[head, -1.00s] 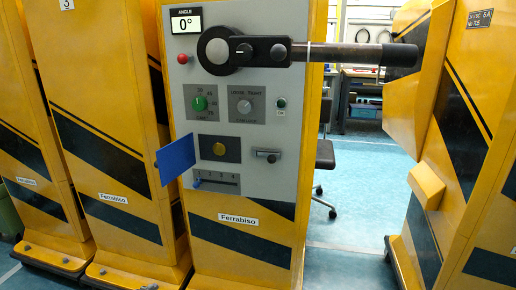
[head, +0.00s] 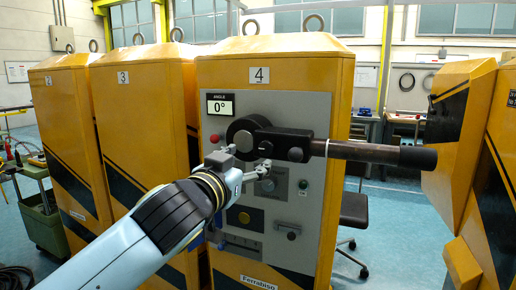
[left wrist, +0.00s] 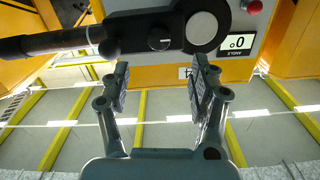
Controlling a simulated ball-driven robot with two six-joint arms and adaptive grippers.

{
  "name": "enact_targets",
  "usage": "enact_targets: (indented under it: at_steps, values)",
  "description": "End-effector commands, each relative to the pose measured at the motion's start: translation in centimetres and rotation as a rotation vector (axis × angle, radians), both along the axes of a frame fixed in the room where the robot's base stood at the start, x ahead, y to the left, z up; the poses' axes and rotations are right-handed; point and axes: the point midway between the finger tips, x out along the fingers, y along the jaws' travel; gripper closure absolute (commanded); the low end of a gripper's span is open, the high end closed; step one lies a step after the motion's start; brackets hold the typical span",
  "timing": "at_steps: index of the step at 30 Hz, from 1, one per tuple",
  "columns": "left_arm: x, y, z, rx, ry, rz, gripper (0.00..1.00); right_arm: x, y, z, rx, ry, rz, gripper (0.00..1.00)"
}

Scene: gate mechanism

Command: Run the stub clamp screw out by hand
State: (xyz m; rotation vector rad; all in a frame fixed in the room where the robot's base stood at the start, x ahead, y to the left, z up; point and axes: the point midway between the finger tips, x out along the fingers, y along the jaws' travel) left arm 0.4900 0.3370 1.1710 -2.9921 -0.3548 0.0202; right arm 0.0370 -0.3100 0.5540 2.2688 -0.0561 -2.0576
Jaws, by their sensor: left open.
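A black arm (head: 275,138) runs from a round hub (head: 238,125) on panel 4 to a dark tube stub (head: 375,152) pointing right. In the left wrist view, turned over, the black arm (left wrist: 135,33) carries a small round knob with a white mark (left wrist: 160,40), which I take to be the clamp screw. My left gripper (head: 248,158) is in front of the panel just below the arm. It also shows in the left wrist view (left wrist: 160,75), open and empty, with the knob beyond the gap between its fingertips. In the head view the gripper partly hides the knob's area.
The display (head: 220,104) reads 0°, with a red button (head: 214,138) below it. Several yellow cabinets stand to the left, and a yellow gate (head: 480,170) stands at the right. The lower panel controls are partly behind my left arm. A chair (head: 354,210) stands behind.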

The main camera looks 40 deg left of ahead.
Motion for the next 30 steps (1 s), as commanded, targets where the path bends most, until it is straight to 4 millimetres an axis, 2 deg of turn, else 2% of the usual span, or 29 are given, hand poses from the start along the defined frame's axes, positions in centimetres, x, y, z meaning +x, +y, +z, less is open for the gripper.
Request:
enact_targets:
  at_steps: [9, 15, 27, 30]
  values:
    - [5.9, 1.4, 0.2, 0.0, 0.0, 0.0, 0.39, 0.0, 0.5, 1.5, 0.006, 0.0, -0.002, 0.6]
    - [8.3, 2.0, 0.0, 0.0, 0.001, -0.001, 0.39, 0.0, 0.8, 2.0, 0.009, 0.0, -0.003, 0.6]
    - [9.1, 2.2, -0.1, 0.0, 0.001, -0.001, 0.39, 0.0, 0.6, 2.0, 0.007, 0.0, -0.002, 0.6]
    - [9.0, 2.1, -0.1, 0.0, 0.001, -0.001, 0.52, 0.0, 0.5, 2.0, 0.006, 0.0, -0.002, 0.6]
